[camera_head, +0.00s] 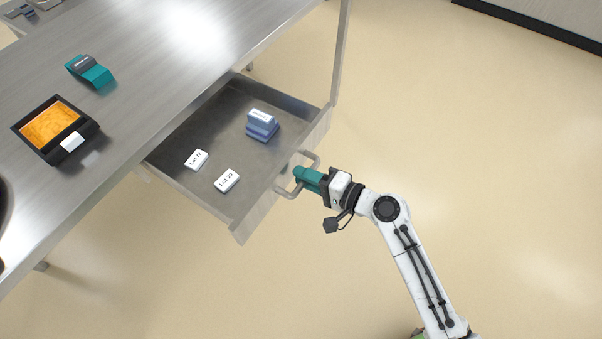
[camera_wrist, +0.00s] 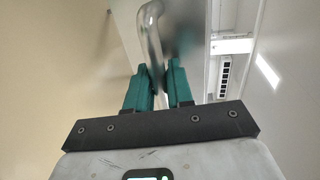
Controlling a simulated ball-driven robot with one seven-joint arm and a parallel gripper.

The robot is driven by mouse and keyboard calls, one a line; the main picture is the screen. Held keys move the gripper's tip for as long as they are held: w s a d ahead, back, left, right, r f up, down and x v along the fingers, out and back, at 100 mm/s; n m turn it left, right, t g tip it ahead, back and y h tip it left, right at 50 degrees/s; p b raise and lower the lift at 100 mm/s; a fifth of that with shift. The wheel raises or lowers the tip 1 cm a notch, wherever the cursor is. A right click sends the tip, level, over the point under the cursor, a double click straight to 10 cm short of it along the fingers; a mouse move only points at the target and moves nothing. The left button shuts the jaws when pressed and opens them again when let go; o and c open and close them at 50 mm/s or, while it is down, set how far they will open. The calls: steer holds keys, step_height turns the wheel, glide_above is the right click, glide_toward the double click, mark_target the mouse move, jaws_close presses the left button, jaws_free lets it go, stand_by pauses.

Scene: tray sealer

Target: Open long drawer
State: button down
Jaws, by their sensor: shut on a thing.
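The long drawer (camera_head: 192,189) stands pulled out from under the metal table, and its inside is in view from above. It holds two white blocks with lot labels and a blue stacked item with a white label. A bent metal bar handle (camera_head: 289,192) sits on the drawer's front. My gripper (camera_head: 300,176) is shut on this handle from the front. In the wrist view the green fingers (camera_wrist: 158,84) stand on either side of the handle bar (camera_wrist: 150,35).
The steel table (camera_head: 130,45) bears a black tray with orange contents (camera_head: 50,126) and a teal device (camera_head: 90,71). A table leg (camera_head: 341,50) stands right of the drawer. The beige floor in front of the drawer is clear apart from my arm.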

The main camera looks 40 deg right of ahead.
steer(key=c, duration=1.1)
jaws_free()
steer(key=shift+c, duration=0.2)
steer(key=b+v, duration=0.1)
steer(key=v, duration=0.9)
steer(key=shift+s+d, duration=0.15)
steer(key=shift+s, duration=0.25)
